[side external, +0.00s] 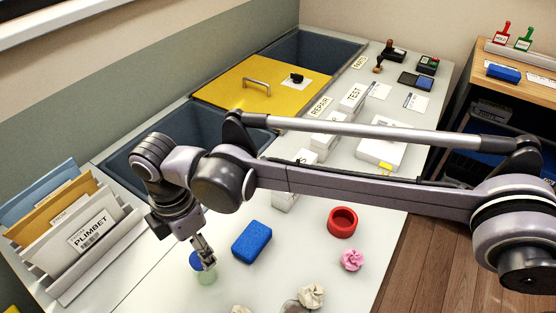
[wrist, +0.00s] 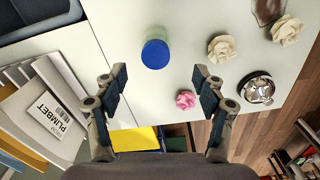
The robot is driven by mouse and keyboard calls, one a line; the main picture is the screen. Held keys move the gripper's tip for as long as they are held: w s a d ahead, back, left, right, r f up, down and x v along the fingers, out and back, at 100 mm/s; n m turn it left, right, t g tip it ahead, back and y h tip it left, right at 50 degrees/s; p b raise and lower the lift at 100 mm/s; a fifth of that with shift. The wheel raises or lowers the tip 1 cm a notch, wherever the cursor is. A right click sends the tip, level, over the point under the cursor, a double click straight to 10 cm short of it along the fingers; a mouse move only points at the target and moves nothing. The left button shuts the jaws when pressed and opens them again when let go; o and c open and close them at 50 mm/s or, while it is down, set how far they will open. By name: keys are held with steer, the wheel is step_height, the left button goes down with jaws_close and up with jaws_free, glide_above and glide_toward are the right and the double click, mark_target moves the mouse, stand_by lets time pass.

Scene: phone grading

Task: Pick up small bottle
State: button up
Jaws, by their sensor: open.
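The small bottle (side external: 207,278) has a pale green see-through body and a blue cap. It stands on the light table near the front, partly behind my gripper (side external: 205,251) in the side view. In the wrist view its blue cap (wrist: 155,54) shows from above, a little beyond my fingertips and roughly midway between them. A rim of the pale green body shows beside the cap. My gripper (wrist: 160,80) is open, with its two dark fingers wide apart and nothing between them. I cannot tell the exact height gap to the cap.
A blue sponge (side external: 251,242) lies right of the bottle. A red ring (side external: 342,221), pink crumpled paper (side external: 352,260) and cream crumpled paper (side external: 311,296) lie farther right. A file rack with a PLIMBET folder (side external: 92,232) stands left. A metal bell (wrist: 256,88) shows in the wrist view.

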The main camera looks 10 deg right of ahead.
step_height(320, 180, down, 5)
steer(key=shift+f, duration=0.1)
steer(key=shift+w+a+f, duration=0.1)
steer(key=shift+w+f, duration=0.05)
steer(key=shift+f, duration=1.15)
steer(key=shift+w+a+f, duration=0.1)
steer(key=shift+f, duration=1.2)
steer(key=c, duration=1.2)
